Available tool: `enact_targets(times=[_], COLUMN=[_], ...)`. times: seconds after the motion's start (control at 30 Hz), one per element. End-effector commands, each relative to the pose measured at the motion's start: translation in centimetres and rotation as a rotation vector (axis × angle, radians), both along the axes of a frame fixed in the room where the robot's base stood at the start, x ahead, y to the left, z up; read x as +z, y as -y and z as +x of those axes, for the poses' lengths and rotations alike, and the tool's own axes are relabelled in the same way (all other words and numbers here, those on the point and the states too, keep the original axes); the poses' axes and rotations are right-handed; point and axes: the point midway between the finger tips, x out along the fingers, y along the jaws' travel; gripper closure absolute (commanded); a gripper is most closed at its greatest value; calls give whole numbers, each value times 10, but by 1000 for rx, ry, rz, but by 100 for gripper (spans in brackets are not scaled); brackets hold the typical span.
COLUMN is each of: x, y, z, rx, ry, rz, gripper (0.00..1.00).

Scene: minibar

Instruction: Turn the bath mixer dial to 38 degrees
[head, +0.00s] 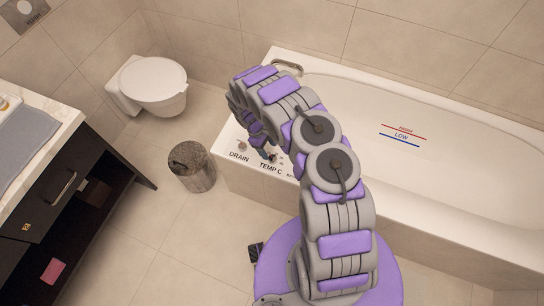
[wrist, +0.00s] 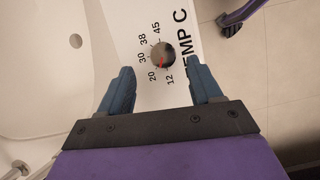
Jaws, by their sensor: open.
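The bath mixer dial (wrist: 162,54) is a round dark knob with a red pointer, set on the white bath rim (wrist: 110,25). Around it are the marks 12, 20, 30, 38 and 45, and the label TEMP C. The red pointer lies between 20 and 12. In the wrist view my gripper (wrist: 160,84) is open, with one blue finger to each side and the dial between and just beyond the tips. I cannot tell whether a finger touches the dial. In the head view my arm reaches to the bath corner by the TEMP C label, and the dial is hard to make out.
The bath (head: 450,140) has red HIGH and blue LOW lines inside. A DRAIN label (head: 238,156) is left of TEMP C. A waste bin (head: 192,167), a toilet (head: 152,83) and a dark vanity (head: 55,190) stand to the left, with floor between.

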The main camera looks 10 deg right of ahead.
Motion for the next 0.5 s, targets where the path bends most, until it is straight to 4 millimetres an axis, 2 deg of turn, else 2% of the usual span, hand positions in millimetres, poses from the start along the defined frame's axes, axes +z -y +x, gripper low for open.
enact_targets(times=[0.03,0.2,0.5], x=[-12,-35,-49], y=[2,9,14], z=[-3,-11,-13], rx=[1,0,1], ry=[-3,-6,-1], rz=[-1,-3,0], gripper=[36,36,36])
